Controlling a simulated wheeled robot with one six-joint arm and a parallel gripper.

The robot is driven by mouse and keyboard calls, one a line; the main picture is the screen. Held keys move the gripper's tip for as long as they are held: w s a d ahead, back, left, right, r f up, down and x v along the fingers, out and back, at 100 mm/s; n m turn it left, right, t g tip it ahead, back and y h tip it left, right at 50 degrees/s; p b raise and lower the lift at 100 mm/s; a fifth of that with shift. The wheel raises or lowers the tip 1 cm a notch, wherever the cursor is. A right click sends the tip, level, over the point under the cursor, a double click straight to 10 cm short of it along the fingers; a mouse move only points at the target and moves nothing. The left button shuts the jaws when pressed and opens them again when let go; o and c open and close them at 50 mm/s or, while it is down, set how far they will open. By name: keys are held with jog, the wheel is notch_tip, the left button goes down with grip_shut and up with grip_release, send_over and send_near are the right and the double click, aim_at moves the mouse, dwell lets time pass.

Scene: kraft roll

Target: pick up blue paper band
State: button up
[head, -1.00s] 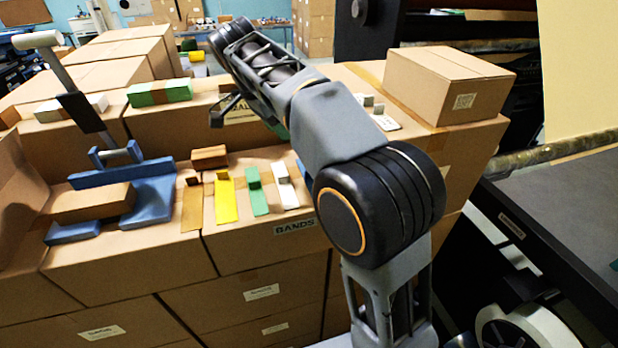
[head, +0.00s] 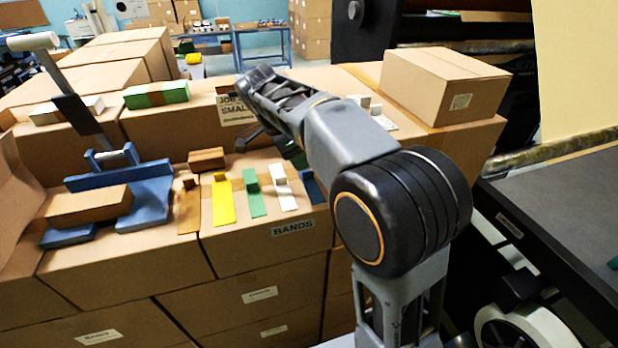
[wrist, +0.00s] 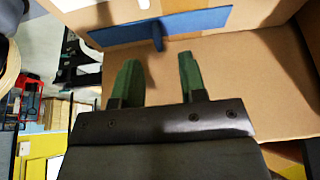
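The blue paper band (head: 313,186) is a flat strip at the right end of the row of bands on a cardboard box, partly hidden by my arm in the head view. In the wrist view the blue paper band (wrist: 195,27) lies across the top, with a small upright blue tab (wrist: 157,37) on its edge. My gripper (wrist: 157,70) has two green fingers spread apart with nothing between them. Its tips are short of the tab in the picture, one to each side of it. My arm mostly hides the gripper in the head view.
White (head: 285,194), green (head: 257,203), yellow (head: 223,205) and brown (head: 189,210) bands lie to the left of the blue one. A brown block (head: 206,159) sits behind them. A blue stand (head: 150,190) is farther left. A closed carton (head: 445,85) stands at the right.

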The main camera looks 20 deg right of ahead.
aim_at(311, 178)
jog(key=shift+p+x, duration=0.5)
jog(key=shift+x, duration=1.9)
jog(key=shift+s+d, duration=0.1)
jog(key=shift+s, duration=0.05)
grip_shut()
